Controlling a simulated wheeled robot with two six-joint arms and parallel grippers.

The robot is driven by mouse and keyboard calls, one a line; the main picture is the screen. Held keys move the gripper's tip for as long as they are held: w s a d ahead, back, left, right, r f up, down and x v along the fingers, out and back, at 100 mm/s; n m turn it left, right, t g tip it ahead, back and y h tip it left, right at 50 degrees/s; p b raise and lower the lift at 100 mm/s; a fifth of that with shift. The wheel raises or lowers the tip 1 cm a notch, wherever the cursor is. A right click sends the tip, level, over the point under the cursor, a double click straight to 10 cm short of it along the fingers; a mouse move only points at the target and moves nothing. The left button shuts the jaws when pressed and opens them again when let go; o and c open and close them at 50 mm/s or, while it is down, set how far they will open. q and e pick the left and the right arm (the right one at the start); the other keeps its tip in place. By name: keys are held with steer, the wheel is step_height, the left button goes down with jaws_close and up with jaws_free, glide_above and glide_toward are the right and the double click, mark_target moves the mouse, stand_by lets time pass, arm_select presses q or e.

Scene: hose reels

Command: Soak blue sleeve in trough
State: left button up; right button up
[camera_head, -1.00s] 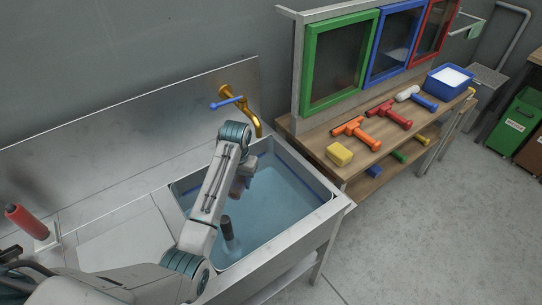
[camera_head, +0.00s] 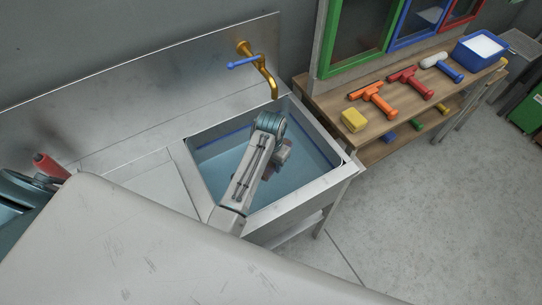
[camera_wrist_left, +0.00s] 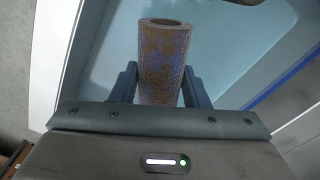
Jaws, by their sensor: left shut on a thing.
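My left gripper (camera_head: 273,165) is down inside the steel trough (camera_head: 345,172), which holds blue water (camera_head: 307,160). In the left wrist view it is shut on an upright, hollow cylindrical sleeve (camera_wrist_left: 165,55), one finger on each side. The sleeve is mottled brown with blue patches, and the pale blue basin is behind it. My forearm and wrist mostly hide the sleeve in the head view, so I cannot tell how deep it sits in the water. My right gripper is out of view.
A brass tap with a blue lever (camera_head: 258,65) stands behind the trough. A wooden bench (camera_head: 322,103) to the right holds a yellow sponge (camera_head: 354,119), squeegees (camera_head: 373,99) and a blue tub (camera_head: 480,47). A red cylinder (camera_head: 50,166) is at the left.

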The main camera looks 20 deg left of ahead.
arm_select(q)
step_height(320, 180, down, 16)
steer(key=b, duration=0.6)
steer(key=shift+f+b, duration=0.2)
steer(key=shift+b, duration=0.1)
steer(key=shift+f+b, duration=0.4)
steer(key=shift+f, duration=0.45)
steer(key=shift+s+a+r+p, duration=0.1)
steer(key=shift+s+a+p, duration=0.05)
steer(key=shift+p, duration=0.25)
steer(key=shift+s+a, duration=0.15)
steer(key=shift+w+d+p, duration=0.25)
steer(key=shift+w+p, duration=0.05)
steer(key=shift+p, duration=0.05)
stand_by(0.3)
steer(key=shift+s, duration=0.1)
steer(key=shift+s+a+p, duration=0.25)
steer(key=shift+p, duration=0.25)
